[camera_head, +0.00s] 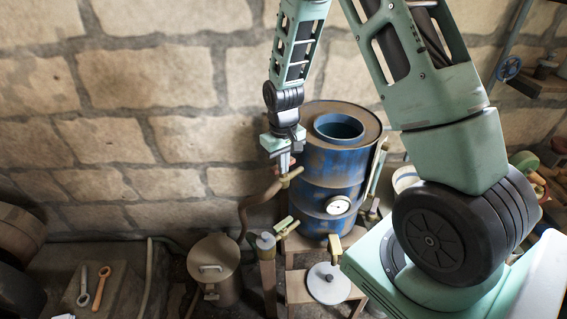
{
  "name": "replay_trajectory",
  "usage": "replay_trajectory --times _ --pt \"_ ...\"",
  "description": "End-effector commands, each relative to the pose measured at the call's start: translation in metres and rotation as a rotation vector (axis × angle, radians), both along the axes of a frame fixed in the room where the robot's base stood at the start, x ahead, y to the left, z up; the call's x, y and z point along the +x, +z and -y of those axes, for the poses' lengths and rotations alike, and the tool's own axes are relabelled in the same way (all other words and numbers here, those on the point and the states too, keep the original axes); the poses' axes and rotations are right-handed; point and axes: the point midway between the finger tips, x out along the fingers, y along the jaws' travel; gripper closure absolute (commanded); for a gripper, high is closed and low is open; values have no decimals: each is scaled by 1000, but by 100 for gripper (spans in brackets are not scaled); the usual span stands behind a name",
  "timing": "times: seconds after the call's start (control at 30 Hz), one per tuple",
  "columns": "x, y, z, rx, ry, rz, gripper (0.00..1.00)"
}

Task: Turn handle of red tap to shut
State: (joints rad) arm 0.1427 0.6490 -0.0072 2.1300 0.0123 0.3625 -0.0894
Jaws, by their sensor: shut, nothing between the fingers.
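My gripper (283,168) points down in front of the left side of the blue drum, with its fingers shut and nothing held. A brown bar-like fitting (292,174) tops a curved brown pipe (245,211) just at my fingertips; I cannot tell whether they touch. A small reddish patch shows beside the fingers, partly hidden by my gripper. No plainly red tap handle can be made out, and I cannot tell whether this fitting is the red tap or how its handle is turned.
The blue drum (327,185) with a white gauge (338,205) stands right of my gripper. A lidded brown pot (213,262) sits below left. A wooden stool (298,285) with a round disc (328,283) stands in front. A stone wall (140,80) lies behind.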

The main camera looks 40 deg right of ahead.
Motion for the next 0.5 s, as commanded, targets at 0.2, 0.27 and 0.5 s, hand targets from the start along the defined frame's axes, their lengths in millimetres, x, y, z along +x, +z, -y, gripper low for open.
replay_trajectory --times 0.2,0.27,0.5 --pt "0 0 0 0 0 0 100" --pt "0 0 0 0 0 0 100" --pt "0 -11 0 0 0 -1 100"
